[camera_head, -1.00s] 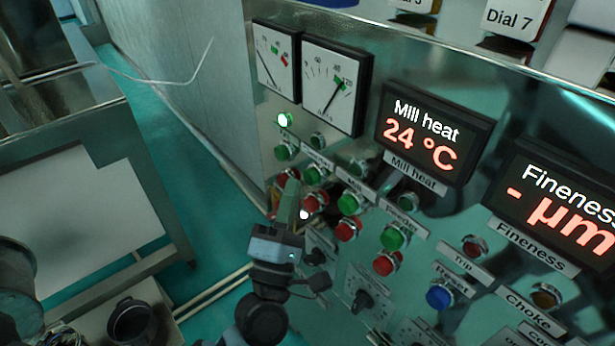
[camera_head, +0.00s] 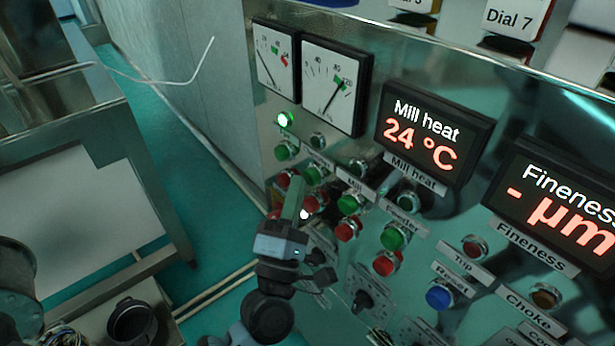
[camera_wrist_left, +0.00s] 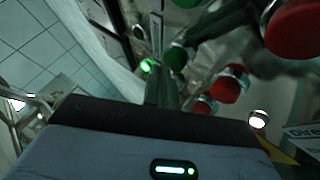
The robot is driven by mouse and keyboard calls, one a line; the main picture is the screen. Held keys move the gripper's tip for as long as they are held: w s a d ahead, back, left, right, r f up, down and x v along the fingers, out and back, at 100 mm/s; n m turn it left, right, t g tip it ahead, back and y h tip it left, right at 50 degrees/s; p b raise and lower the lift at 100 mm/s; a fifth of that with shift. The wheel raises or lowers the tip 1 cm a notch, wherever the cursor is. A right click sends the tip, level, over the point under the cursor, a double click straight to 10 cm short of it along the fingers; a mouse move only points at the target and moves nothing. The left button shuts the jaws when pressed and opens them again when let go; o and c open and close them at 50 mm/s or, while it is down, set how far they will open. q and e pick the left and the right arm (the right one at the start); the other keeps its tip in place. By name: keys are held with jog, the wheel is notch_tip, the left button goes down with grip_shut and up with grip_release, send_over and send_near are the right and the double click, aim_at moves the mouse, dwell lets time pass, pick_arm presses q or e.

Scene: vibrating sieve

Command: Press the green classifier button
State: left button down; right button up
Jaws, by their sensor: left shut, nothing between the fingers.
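The control panel carries a slanting row of green buttons above red ones. The green ones in the head view are the leftmost (camera_head: 284,152), a second one (camera_head: 314,175), one by the "Mill" label (camera_head: 349,204) and one by the "Feeder" label (camera_head: 393,237). I cannot read a classifier label, so I cannot tell which is the classifier button. My left gripper (camera_head: 296,184) is shut and empty, its fingers pointing up in front of the panel, close to the red buttons. In the left wrist view a green button (camera_wrist_left: 178,57) shows just beyond the fingers; contact cannot be told.
A red button (camera_head: 346,229), a blue reset button (camera_head: 439,296) and dark rotary knobs (camera_head: 364,300) are near. A green lamp (camera_head: 285,120) is lit. The mill heat display (camera_head: 434,137) reads 24 °C. A metal table (camera_head: 90,210) stands left, with floor between.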

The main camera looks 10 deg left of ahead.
pick_arm(q)
jog(key=shift+w+d, duration=0.3)
jog(key=shift+w, duration=0.05)
pick_arm(e)
jog(key=shift+s, duration=0.15)
dwell(0.3)
pick_arm(q)
jog(key=shift+s+a, duration=0.1)
dwell(0.3)
jog(key=shift+s+a, duration=0.5)
jog(key=shift+s, duration=0.15)
pick_arm(e)
jog(key=shift+w+r, duration=0.2)
pick_arm(q)
jog(key=s+a, duration=0.1)
jog(key=s, duration=0.1)
jog(key=s+a, duration=0.2)
jog(key=shift+p, duration=0.4)
pick_arm(e)
jog(key=shift+w+r, duration=0.35)
jog(key=shift+r, duration=0.05)
